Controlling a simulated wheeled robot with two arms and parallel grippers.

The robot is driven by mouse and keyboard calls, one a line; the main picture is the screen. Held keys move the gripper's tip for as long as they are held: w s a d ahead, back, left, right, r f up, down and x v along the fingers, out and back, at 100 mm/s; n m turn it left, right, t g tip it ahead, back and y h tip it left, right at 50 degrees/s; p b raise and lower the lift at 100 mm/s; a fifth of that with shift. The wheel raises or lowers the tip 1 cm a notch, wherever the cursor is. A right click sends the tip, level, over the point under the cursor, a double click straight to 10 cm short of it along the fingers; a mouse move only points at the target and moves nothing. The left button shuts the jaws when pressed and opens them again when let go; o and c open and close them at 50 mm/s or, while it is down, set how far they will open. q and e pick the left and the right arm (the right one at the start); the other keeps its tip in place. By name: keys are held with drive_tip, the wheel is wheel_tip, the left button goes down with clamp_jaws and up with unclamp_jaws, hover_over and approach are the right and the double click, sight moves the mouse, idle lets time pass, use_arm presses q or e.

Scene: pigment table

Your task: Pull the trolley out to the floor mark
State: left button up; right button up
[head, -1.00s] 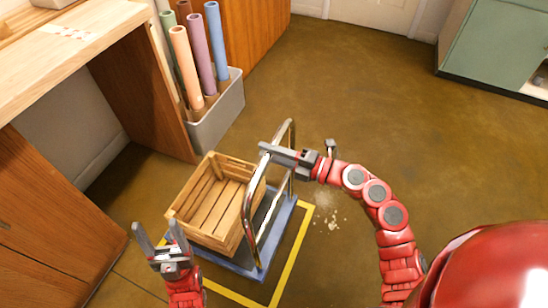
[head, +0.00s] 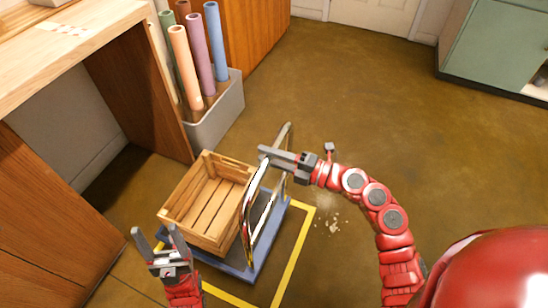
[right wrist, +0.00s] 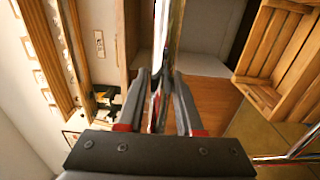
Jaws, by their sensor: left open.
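The trolley has a blue platform (head: 262,252) and a shiny metal loop handle (head: 250,210); it carries a slatted wooden crate (head: 207,200). The floor mark (head: 291,262) is a yellow outline; the platform covers part of it, with bare floor between the platform and the mark's right line. My right gripper (head: 268,156) is at the upper handle. In the right wrist view the handle bar (right wrist: 168,35) runs between its fingers (right wrist: 162,80), which are closed against it. My left gripper (head: 155,245) is open and empty, left of the crate's near end.
A grey bin (head: 222,118) of coloured rolls stands behind the trolley beside a wooden workbench (head: 75,40). A green cabinet (head: 497,45) is at the far right. Small pale crumbs (head: 333,226) lie right of the mark. The floor at centre and right is open.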

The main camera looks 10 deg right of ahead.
drive_tip(key=o, duration=0.4)
drive_tip(key=shift+a, duration=0.1)
drive_tip(key=shift+o, duration=0.2)
drive_tip(key=shift+f, duration=0.1)
drive_tip(key=shift+s, duration=0.1)
drive_tip(key=p+v, duration=0.1)
drive_tip(key=v, duration=1.1)
drive_tip(key=shift+p, duration=0.35)
